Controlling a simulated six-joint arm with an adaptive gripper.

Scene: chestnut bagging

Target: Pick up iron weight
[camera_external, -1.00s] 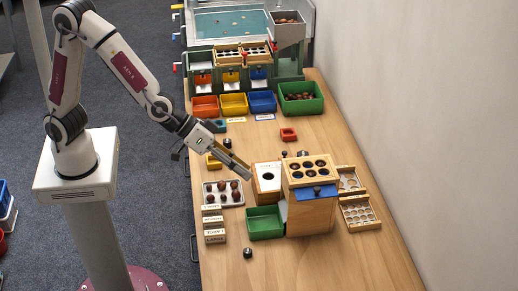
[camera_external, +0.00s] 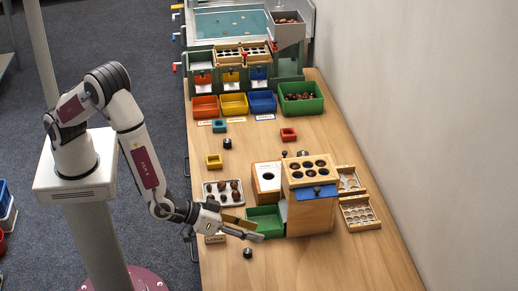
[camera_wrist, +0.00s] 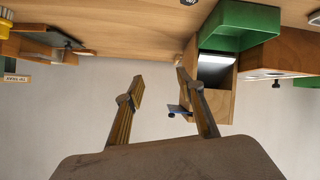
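A small black weight (camera_external: 247,253) stands on the bare table in front of the green tray. A second dark weight (camera_external: 227,143) stands further back, near the teal block. I cannot tell by look which one is iron. My gripper (camera_external: 260,232) is open and tilted, its fingers reaching right above the table, just behind and above the front weight. In the wrist view my gripper (camera_wrist: 160,76) shows two spread fingers with nothing between them. A dark object (camera_wrist: 188,2) is cut off at the top edge there; I cannot tell what it is.
A green tray (camera_external: 264,214) is close by my fingertips, with a wooden box (camera_external: 311,217) on its right. The front of the table is clear.

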